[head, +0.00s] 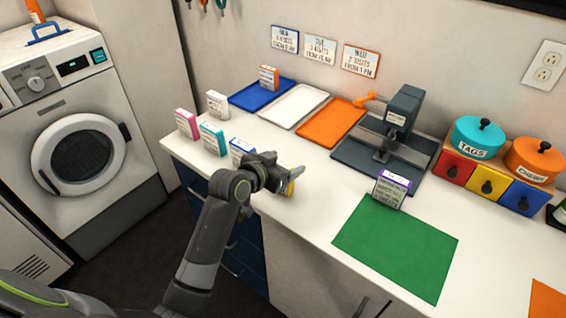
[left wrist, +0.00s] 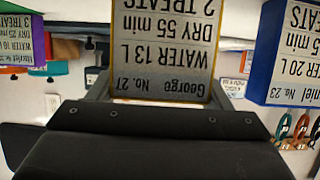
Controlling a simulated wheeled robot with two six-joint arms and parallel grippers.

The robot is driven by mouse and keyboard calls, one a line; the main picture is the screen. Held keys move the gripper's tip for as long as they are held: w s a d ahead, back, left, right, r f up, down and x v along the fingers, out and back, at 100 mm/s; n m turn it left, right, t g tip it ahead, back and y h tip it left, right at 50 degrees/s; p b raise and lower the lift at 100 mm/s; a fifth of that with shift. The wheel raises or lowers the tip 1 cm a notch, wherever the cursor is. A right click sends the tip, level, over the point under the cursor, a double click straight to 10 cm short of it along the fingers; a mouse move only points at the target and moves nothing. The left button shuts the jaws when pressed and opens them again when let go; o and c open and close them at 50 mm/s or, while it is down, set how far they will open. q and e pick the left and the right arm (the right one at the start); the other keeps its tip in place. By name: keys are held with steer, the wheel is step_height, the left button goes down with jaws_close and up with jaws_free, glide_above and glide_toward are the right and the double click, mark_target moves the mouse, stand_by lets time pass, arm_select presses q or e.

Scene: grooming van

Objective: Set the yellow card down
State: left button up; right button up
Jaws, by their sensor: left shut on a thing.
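My left gripper (head: 290,182) is shut on the yellow card (head: 291,188) over the front part of the white counter. In the head view the gripper hides most of the card, and only a small yellow part shows. In the left wrist view the yellow card (left wrist: 163,55) has a yellow edge and upside-down text reading George No. 27, water 13 L, dry 55 min, 2 treats. I cannot tell whether its lower edge touches the counter. My right gripper is not in view.
A blue card (head: 241,150) stands close left of the gripper, with teal (head: 212,138), pink (head: 187,124) and white (head: 217,104) cards beyond. An orange card (head: 268,77) stands on the blue tray (head: 250,97).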

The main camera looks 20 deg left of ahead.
arm_select(q)
steer(key=o, duration=1)
steer(key=shift+f, duration=0.1)
steer(key=shift+c, duration=0.2)
steer(key=shift+r, duration=0.2)
steer(key=v, duration=1.2)
